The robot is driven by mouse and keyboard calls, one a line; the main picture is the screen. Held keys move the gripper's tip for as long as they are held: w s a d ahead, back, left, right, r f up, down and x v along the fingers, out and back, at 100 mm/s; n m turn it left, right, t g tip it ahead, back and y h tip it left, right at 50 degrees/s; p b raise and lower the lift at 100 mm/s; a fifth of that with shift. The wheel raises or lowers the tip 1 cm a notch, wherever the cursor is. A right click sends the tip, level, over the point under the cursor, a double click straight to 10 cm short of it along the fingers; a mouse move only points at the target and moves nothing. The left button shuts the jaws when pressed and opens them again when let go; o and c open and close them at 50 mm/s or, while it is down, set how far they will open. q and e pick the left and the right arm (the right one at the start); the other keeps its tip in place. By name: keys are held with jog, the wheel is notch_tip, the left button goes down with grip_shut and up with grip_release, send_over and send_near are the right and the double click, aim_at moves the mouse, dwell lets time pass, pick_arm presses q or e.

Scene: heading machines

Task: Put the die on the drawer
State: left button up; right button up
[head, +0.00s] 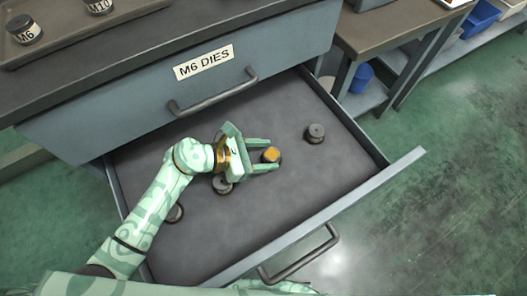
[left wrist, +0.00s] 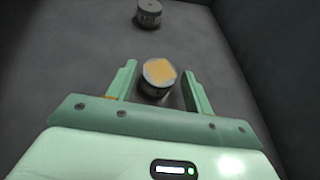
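A round die with an orange-yellow top (head: 271,155) stands on the floor of the open drawer (head: 330,185). My left gripper (head: 272,154) reaches into the drawer with its two fingers on either side of this die. The fingers are open; in the left wrist view the die (left wrist: 158,76) sits between the fingertips (left wrist: 158,82) with a gap on each side. Other dark grey dies stand in the drawer: one to the right (head: 316,132), one beside the gripper (head: 222,185) and one partly hidden by my arm (head: 175,213). My right gripper is not in view.
A tray (head: 60,35) with labelled dies M6 (head: 25,31) and M10 (head: 98,5) lies on top. The drawer's right part is mostly clear. A bench with blue bins (head: 478,19) stands behind.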

pick_arm(q)
jog(key=shift+o, duration=0.3)
jog(key=shift+r, duration=0.2)
jog(key=p+v, duration=0.4)
jog(key=v, duration=0.8)
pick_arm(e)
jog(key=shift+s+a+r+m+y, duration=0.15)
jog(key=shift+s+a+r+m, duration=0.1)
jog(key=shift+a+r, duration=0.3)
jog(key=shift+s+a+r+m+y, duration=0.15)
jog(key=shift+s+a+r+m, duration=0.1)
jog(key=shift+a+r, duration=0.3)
pick_arm(q)
jog(key=shift+f, duration=0.1)
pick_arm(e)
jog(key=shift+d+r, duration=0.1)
